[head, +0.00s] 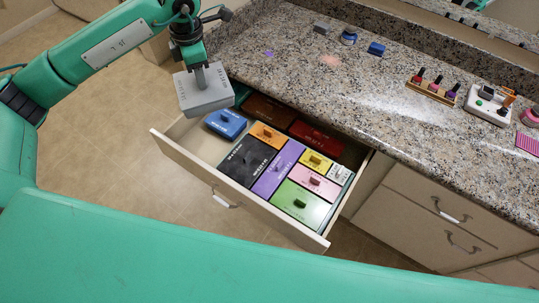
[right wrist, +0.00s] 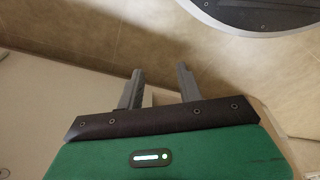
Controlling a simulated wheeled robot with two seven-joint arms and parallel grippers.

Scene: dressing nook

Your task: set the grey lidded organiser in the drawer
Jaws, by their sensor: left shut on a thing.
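The grey lidded organiser (head: 205,93) hangs from my left gripper (head: 199,74) in the head view. The gripper is shut on the knob of its lid. The organiser is above the left end of the open drawer (head: 232,195), slightly tilted in the picture. Inside the drawer a blue box (head: 226,123) lies near the left, with bare drawer floor (head: 203,142) around its near side. My right gripper (right wrist: 158,88) shows in the right wrist view with its two fingers apart and nothing between them.
The drawer also holds several lidded boxes: black (head: 246,161), purple (head: 278,169), orange (head: 267,135), green (head: 300,203), brown and red ones behind. The granite counter (head: 300,70) above carries a nail polish rack (head: 432,90) and small items.

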